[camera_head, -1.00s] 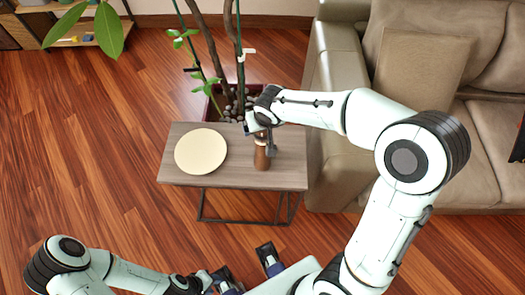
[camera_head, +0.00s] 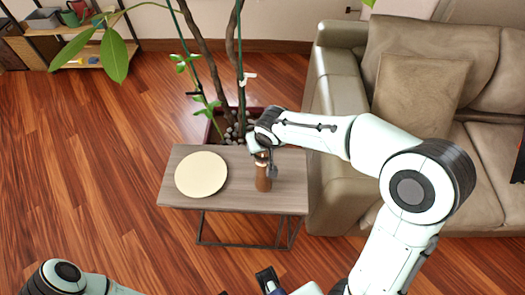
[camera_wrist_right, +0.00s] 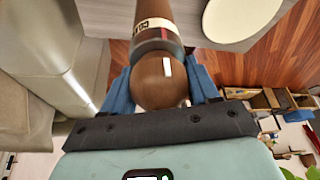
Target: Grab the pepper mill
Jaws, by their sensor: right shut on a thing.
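The brown wooden pepper mill (camera_head: 263,180) stands upright on the small side table (camera_head: 230,204), right of the round cream plate (camera_head: 201,175). My right gripper (camera_head: 265,156) is at the mill's upper part. In the right wrist view, the mill's rounded brown top (camera_wrist_right: 160,82) sits between the two blue fingers of my right gripper (camera_wrist_right: 160,88), shut on it. A pale band with lettering rings the mill below that top. Of my left gripper, only one dark and blue finger (camera_head: 268,280) seems to show at the bottom edge; the rest is out of frame.
A potted plant with stones (camera_head: 235,130) stands directly behind the table. A beige sofa (camera_head: 335,150) borders the table on the right. A low shelf (camera_head: 85,58) stands at the back left. The wooden floor left of the table is clear.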

